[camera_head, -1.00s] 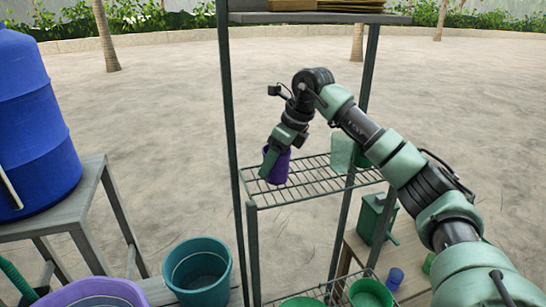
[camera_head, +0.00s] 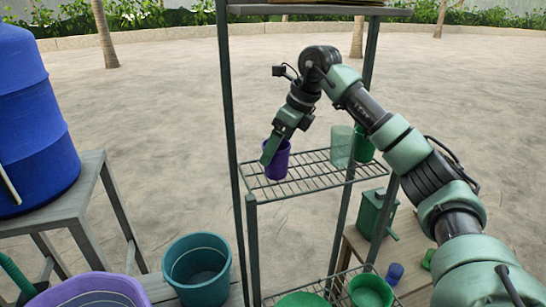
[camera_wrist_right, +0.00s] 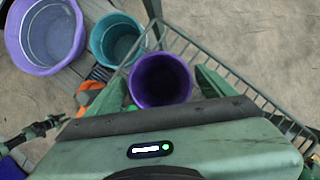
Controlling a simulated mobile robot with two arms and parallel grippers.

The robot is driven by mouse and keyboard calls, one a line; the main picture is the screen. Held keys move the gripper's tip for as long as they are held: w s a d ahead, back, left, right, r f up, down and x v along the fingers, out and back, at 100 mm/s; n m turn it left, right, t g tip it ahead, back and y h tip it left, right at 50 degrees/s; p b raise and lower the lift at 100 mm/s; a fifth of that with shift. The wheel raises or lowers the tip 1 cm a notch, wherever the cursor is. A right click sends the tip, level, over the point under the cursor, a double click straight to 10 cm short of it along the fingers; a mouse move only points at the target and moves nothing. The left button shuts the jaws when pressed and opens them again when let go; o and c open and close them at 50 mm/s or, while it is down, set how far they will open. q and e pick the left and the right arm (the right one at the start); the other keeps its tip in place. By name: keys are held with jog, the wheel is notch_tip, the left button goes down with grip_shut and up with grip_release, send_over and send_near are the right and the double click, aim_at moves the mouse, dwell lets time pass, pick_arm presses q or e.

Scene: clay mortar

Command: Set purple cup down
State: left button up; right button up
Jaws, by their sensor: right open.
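The purple cup (camera_head: 277,163) stands upright on the left part of the wire shelf (camera_head: 318,178). In the right wrist view the cup (camera_wrist_right: 160,82) shows from above, its dark inside facing me, between the two green fingers. My right gripper (camera_head: 272,147) is open at the cup's rim, with one finger on each side. Whether a finger still touches the cup, I cannot tell.
A clear greenish cup (camera_head: 341,146) and a green cup (camera_head: 364,146) stand on the same shelf to the right. Shelf posts rise close by. A teal bucket (camera_head: 197,272) and a purple tub (camera_head: 92,290) are at lower left.

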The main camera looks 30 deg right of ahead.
jog(key=b+v, duration=0.1)
jog(key=v, duration=0.7)
jog(key=shift+r, duration=0.4)
jog(key=shift+s, duration=0.15)
jog(key=shift+d+f, duration=0.1)
